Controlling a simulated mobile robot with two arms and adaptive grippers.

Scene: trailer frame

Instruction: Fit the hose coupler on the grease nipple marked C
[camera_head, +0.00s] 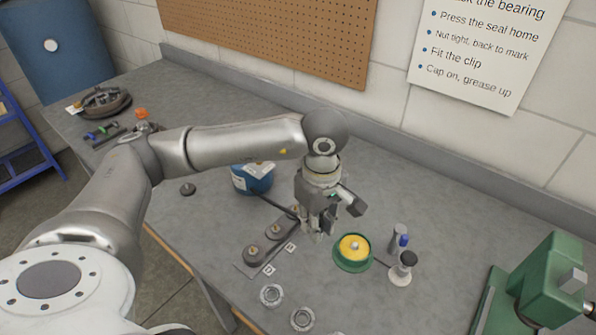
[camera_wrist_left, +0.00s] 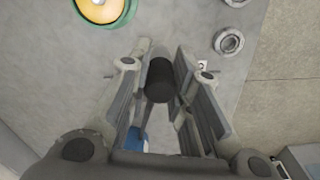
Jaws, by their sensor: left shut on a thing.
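My left gripper (camera_head: 317,228) points down beside the far end of a dark plate (camera_head: 246,268) bearing a row of round bosses. It is shut on a dark cylindrical hose coupler (camera_wrist_left: 160,82), which shows between the fingers in the left wrist view. A dark hose runs from the gripper to a blue grease drum (camera_head: 252,183). Two bosses with brassy nipples stand clear on the plate, a near one (camera_head: 251,253) and a middle one (camera_head: 275,231). The far end is partly hidden by the gripper. White tags lie beside the plate; their letters are too small to read.
A green dish with yellow contents (camera_head: 352,266) stands just right of the gripper. Small bottles (camera_head: 401,272) and metal rings (camera_head: 271,295) lie nearby. A green press (camera_head: 530,282) stands at the right edge. The bench's back right is clear.

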